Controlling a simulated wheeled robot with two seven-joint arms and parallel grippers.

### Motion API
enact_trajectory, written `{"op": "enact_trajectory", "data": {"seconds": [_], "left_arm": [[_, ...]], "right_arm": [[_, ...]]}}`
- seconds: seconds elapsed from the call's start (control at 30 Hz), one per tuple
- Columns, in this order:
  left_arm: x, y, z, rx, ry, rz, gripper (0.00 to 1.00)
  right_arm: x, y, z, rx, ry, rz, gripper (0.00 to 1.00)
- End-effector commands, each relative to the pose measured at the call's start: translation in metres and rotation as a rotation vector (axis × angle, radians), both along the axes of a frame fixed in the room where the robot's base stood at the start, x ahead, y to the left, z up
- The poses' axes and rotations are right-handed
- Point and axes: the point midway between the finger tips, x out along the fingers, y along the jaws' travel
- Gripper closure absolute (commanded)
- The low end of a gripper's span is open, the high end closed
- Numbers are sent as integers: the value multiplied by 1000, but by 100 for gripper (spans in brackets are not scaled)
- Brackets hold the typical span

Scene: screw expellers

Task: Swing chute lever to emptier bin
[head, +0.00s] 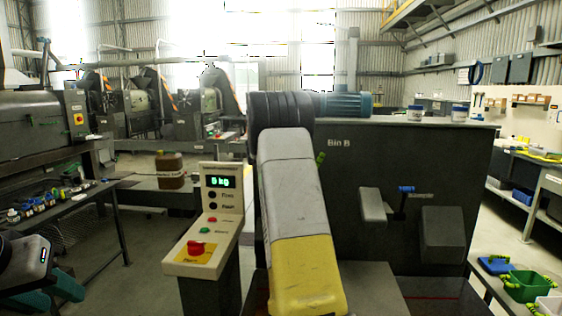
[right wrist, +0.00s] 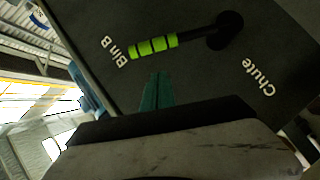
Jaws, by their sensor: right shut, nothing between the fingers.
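The chute lever (right wrist: 185,40) is in the right wrist view: a black arm with bright green bands, running from a round black pivot toward the "Bin B" lettering. "Chute" is printed on the other side of the pivot. In the head view only its green tip (head: 320,158) shows beside my right arm, near the "Bin B" label on the dark housing (head: 350,165). My right gripper (right wrist: 157,88) has its teal fingers together, empty, just short of the green bands with a small apparent gap. My left gripper (head: 62,288) is at the lower left, partly cut off, away from the lever.
A bench (head: 75,205) with small parts is at the left. A green crate (head: 527,286) is at the lower right. Grey blocks jut from the housing's front.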

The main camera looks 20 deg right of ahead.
Motion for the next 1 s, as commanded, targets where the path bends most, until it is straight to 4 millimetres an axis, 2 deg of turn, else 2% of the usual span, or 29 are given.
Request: {"op": "enact_trajectory", "data": {"seconds": [0.03,0.2,0.4,0.6,1.0], "left_arm": [[0,0,0,0,0,0,64],[0,0,0,0,0,0,64],[0,0,0,0,0,0,64],[0,0,0,0,0,0,64],[0,0,0,0,0,0,64]], "right_arm": [[-6,14,4,2,1,5,100],[-24,49,13,1,0,5,100],[-38,76,20,1,-1,3,100],[-44,86,23,1,1,3,100],[-44,86,23,0,0,2,100]]}}
